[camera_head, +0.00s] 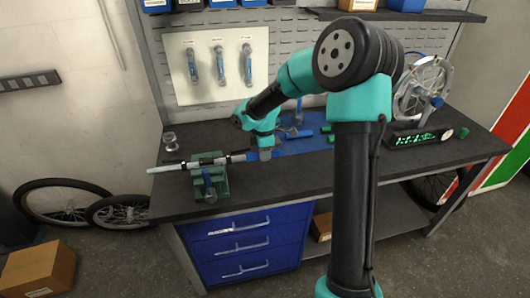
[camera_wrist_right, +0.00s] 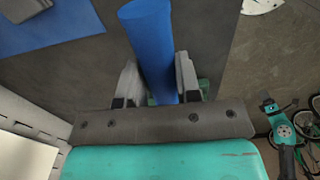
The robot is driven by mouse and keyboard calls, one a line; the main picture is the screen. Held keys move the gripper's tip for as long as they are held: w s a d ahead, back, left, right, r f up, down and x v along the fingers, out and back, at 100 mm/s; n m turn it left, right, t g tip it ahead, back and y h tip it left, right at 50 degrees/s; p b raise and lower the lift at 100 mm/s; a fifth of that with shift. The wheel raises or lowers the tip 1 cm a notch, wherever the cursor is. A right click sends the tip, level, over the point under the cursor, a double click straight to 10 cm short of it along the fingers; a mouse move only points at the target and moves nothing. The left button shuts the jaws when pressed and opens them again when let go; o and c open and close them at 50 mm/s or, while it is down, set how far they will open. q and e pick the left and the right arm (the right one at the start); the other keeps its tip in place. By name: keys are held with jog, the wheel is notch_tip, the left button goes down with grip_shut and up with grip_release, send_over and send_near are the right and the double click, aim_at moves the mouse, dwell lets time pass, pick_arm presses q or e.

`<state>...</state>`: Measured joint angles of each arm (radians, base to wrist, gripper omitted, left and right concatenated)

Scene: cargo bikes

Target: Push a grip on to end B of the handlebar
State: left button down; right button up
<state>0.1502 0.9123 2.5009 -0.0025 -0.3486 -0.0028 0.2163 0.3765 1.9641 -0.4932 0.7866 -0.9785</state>
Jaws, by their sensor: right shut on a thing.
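The handlebar (camera_head: 168,168) is a pale tube with dark sections, held level in a green vise (camera_head: 211,178) on the left of the bench. Its left end is bare. My right gripper (camera_head: 266,152) is near its right end and shut on a blue grip (camera_wrist_right: 150,40), which lies between both fingers in the right wrist view. In the head view the grip is mostly hidden by the gripper, so I cannot tell whether it touches the bar. No end letter is readable. My left gripper is not in view.
A blue mat (camera_head: 295,147) with several blue and green grips lies right of the gripper. A wheel stand (camera_head: 420,90) with a green-lit display (camera_head: 421,139) stands at the right. A small glass jar (camera_head: 170,141) is behind the bar.

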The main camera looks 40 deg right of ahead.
aim_at(248, 154)
jog(key=shift+w+a, duration=0.45)
jog(key=shift+a, duration=0.45)
jog(key=shift+w+a, duration=0.4)
jog(key=shift+a, duration=0.45)
jog(key=shift+w+a, duration=0.45)
jog(key=shift+a, duration=0.45)
dwell(0.7)
jog(key=o, duration=1.1)
jog(key=shift+c, duration=0.2)
jog(key=shift+d+r, duration=0.1)
jog(key=shift+r, duration=0.05)
notch_tip(248, 154, up, 17)
jog(key=shift+r, duration=0.1)
